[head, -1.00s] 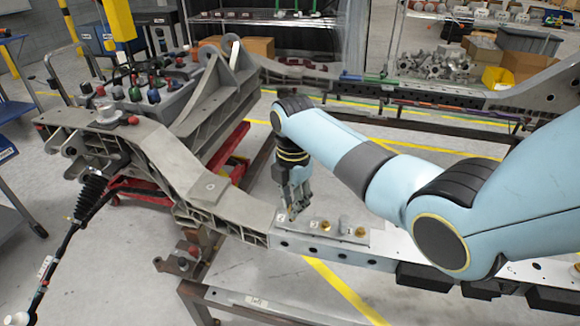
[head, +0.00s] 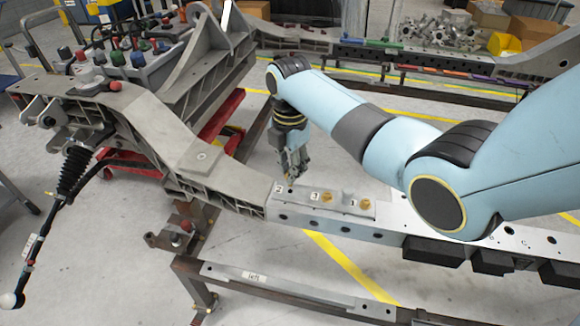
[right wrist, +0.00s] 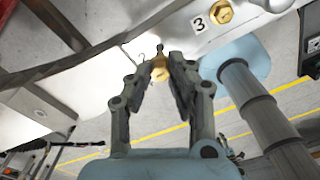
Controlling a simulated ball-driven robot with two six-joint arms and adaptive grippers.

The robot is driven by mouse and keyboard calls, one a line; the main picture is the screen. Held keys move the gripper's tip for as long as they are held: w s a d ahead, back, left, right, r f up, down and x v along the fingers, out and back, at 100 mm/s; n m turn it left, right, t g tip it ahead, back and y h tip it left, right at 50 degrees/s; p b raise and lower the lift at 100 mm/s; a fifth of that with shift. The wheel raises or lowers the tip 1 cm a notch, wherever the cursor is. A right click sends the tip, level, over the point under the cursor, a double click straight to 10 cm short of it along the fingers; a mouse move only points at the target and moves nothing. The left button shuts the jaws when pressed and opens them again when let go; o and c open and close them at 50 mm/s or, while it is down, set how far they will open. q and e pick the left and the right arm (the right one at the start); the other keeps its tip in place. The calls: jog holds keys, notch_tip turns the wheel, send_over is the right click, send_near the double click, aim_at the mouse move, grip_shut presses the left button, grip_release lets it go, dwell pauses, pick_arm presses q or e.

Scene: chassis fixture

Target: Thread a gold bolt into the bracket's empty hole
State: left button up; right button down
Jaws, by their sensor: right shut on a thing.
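The bracket (head: 342,207) is a light grey plate on the front beam, with number labels along its top. Two gold bolts, one in the middle (head: 327,197) and one at the right (head: 364,204), sit in it. My right gripper (head: 289,178) points down over its left end, by label 2. In the right wrist view, the right gripper (right wrist: 168,66) is shut on a gold bolt (right wrist: 160,72), its head between the fingertips. A dark spot lies just beyond the bolt; I cannot tell how far the bolt sits in the hole. My left gripper is out of view.
The seated bolt (right wrist: 223,12) by label 3 is close to the held one. A large grey casting (head: 170,140) adjoins the beam at left. A brown steel frame (head: 300,285) stands below. Grey floor lies between the beam and the rear rack.

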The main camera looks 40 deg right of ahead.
jog(key=shift+f, duration=0.45)
jog(key=shift+f+b, duration=0.15)
jog(key=shift+b, duration=0.2)
jog(key=shift+f, duration=0.65)
jog(key=shift+f+b, duration=0.1)
jog(key=shift+b, duration=0.2)
jog(key=shift+f, duration=0.6)
jog(key=shift+f, duration=0.1)
